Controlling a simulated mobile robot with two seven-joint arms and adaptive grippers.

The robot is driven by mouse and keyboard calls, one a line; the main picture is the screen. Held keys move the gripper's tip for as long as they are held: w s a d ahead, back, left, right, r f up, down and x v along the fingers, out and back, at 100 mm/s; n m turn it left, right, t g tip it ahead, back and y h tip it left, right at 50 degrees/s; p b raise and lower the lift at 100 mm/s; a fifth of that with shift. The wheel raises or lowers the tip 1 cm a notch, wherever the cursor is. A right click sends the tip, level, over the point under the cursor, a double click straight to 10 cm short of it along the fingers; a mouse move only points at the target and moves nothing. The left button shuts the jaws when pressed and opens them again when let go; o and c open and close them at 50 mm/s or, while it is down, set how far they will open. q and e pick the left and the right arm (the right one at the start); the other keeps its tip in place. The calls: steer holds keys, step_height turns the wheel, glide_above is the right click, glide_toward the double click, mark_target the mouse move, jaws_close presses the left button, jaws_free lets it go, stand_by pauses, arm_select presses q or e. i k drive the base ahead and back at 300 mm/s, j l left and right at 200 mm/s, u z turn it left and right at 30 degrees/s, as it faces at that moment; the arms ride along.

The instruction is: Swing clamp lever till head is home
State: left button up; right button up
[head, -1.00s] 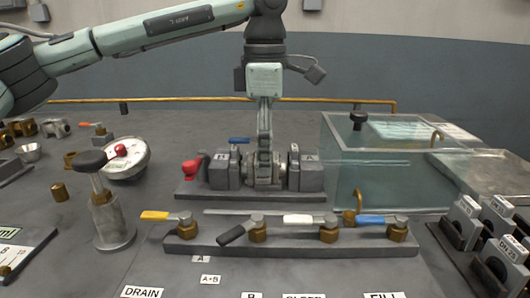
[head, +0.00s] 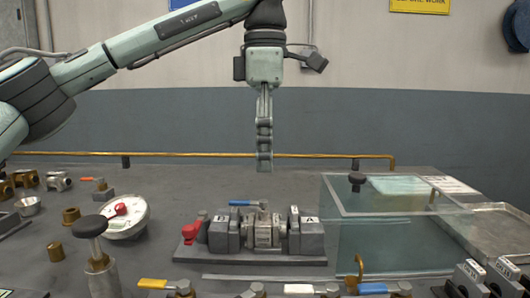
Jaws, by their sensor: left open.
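The clamp fixture (head: 215,259) lies on the bench in the middle of the head view, with dark blocks marked B (head: 224,231) and A (head: 310,238). A grey metal valve body (head: 263,234) with a blue handle (head: 248,204) sits between the blocks. A red lever (head: 190,233) stands at the fixture's left end. Whether the clamp head touches the valve body, I cannot tell. My left gripper (head: 264,165) points down above the valve body, apart from it. It is open and empty, seen edge-on. My right gripper is out of view.
A clear water tank (head: 385,240) stands right of the fixture, with a metal tray (head: 500,220) beyond. A row of valves with coloured handles (head: 310,289) runs along the front. A brass pipe (head: 200,154) crosses behind.

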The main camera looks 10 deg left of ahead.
mark_target(190, 232)
steer(key=k+l+u, duration=0.1)
steer(key=u, duration=0.4)
steer(key=k+l+u, duration=0.2)
steer(key=u, duration=0.3)
